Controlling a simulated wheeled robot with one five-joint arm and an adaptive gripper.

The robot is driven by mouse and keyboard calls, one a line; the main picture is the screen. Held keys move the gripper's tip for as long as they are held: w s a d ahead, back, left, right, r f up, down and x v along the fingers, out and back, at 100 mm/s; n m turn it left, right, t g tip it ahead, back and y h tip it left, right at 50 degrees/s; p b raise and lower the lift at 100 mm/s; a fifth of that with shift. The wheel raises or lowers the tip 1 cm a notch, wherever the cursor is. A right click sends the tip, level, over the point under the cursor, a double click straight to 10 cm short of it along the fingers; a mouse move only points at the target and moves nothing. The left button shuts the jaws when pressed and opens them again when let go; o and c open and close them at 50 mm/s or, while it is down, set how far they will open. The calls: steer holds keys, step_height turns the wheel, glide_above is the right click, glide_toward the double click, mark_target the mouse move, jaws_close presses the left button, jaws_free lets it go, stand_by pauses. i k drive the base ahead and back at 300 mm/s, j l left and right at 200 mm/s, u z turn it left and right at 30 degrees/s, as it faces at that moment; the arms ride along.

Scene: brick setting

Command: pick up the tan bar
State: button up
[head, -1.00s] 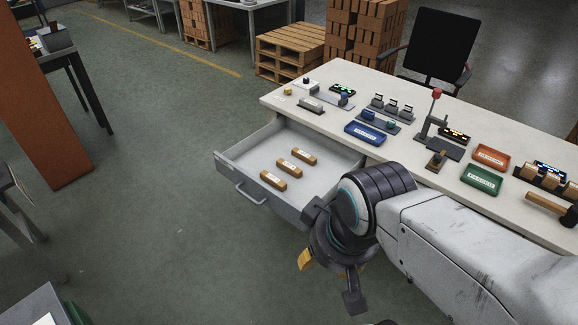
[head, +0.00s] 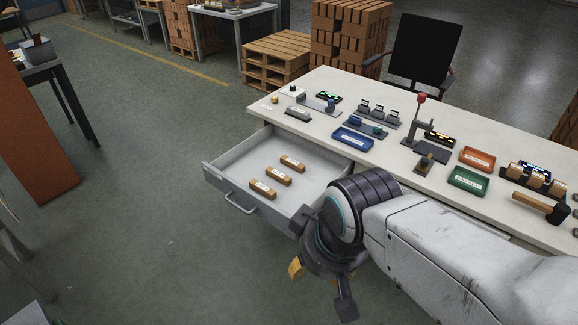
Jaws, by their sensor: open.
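Three tan bars with white labels lie apart in a row in an open grey drawer (head: 228,164): a near one (head: 262,189), a middle one (head: 271,176) and a far one (head: 292,163). The frames do not show which of them is meant by the tan bar. My gripper (head: 320,290) hangs in front of the drawer's right end, to the right of and nearer than the bars. Its fingers are apart, one with a yellow part, and nothing shows between them. My arm hides the drawer's right front corner.
The drawer juts from a white workbench (head: 330,95). On it are a blue tray (head: 352,139), an orange tray (head: 484,158), a green tray (head: 468,181), a mallet (head: 541,207) and a red-knobbed press (head: 420,115). Floor left of the drawer is clear.

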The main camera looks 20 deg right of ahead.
mark_target(285, 179)
steer(key=i+u, duration=0.4)
steer(key=i+l+u, duration=0.1)
steer(key=i+u, duration=0.15)
steer(key=u, duration=0.15)
steer(key=i+l+u, duration=0.2)
steer(key=u, duration=0.2)
steer(key=i+l+u, duration=0.55)
steer(key=l+u, duration=0.15)
steer(key=u, duration=0.15)
